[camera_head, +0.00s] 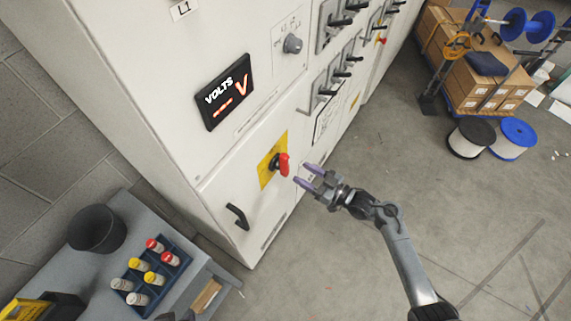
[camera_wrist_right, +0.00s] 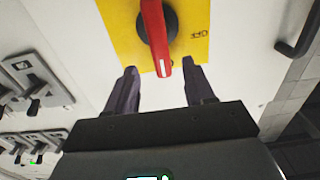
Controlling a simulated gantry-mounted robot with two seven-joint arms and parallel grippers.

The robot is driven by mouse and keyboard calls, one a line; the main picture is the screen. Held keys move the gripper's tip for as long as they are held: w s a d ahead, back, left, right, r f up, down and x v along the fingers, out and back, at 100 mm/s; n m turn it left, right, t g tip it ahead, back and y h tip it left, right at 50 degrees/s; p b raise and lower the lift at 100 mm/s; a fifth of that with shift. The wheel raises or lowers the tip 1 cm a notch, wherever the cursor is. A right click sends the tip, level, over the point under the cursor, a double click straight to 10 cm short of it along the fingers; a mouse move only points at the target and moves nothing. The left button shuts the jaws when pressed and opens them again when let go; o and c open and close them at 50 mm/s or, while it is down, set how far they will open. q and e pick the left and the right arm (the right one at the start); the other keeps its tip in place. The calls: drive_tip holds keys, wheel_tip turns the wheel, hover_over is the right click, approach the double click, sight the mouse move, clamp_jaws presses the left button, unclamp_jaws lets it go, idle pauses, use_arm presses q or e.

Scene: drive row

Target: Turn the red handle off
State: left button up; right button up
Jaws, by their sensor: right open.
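The red handle (camera_head: 283,165) is a rotary lever on a dark hub over a yellow plate (camera_head: 266,174) on the cabinet's lower door. In the right wrist view the handle (camera_wrist_right: 156,35) points down toward my gripper, a white line at its tip. A small inverted label, seemingly OFF, is on the yellow plate (camera_wrist_right: 118,25), right of the handle. My right gripper (camera_head: 304,175) is open just right of the handle in the head view. My left gripper is not seen.
A black door pull (camera_head: 237,216) sticks out near the handle. A volt display (camera_head: 225,92) and grey knob (camera_head: 292,43) are above. A bench with a blue bottle rack (camera_head: 168,284) and dark bucket (camera_head: 97,229) stands lower left. Spools (camera_head: 513,138) and boxes are far right; the floor between is clear.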

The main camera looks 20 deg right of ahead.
sight(289, 166)
drive_tip(key=x, duration=0.7)
drive_tip(key=shift+w+a, duration=0.2)
clamp_jaws()
